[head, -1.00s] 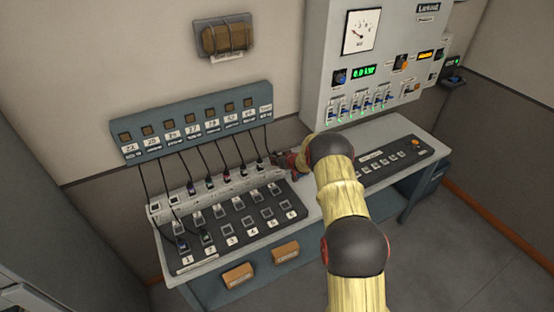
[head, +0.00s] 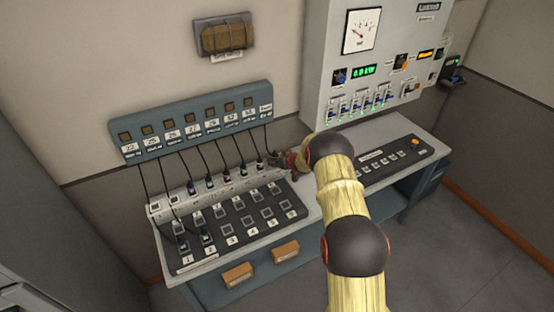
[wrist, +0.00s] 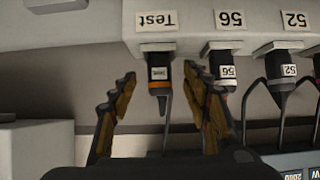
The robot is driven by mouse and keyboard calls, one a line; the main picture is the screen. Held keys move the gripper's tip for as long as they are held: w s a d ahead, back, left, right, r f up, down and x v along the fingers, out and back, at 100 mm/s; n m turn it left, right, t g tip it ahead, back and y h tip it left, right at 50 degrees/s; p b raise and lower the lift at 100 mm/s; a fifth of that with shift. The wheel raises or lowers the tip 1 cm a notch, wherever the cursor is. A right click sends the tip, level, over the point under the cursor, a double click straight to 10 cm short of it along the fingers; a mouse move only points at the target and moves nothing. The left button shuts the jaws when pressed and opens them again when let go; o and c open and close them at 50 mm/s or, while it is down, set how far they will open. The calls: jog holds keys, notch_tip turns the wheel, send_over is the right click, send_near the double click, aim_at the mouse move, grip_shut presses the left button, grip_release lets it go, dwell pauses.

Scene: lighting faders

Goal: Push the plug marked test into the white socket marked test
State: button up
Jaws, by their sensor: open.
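The black plug marked Test (wrist: 159,75) shows in the wrist view, with a small white tag and an orange band. Its end is at the pale socket (wrist: 158,47) beneath the upside-down Test label (wrist: 156,20) on the white strip. I cannot tell how deep it sits. My gripper (wrist: 158,82) is open, one finger on each side of the plug, with a gap to the left finger and a narrower one to the right. In the head view my gripper (head: 283,160) is at the right end of the white strip (head: 161,209), and it hides the Test plug there.
Plug 56 (wrist: 222,68) stands close beside my right finger, with plug 52 (wrist: 284,70) beyond it. Black cables run up to the blue-grey wall panel (head: 195,122). A fader console (head: 392,160) lies right of my arm, below a grey wall cabinet (head: 390,60).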

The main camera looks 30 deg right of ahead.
jog(key=v, duration=1.2)
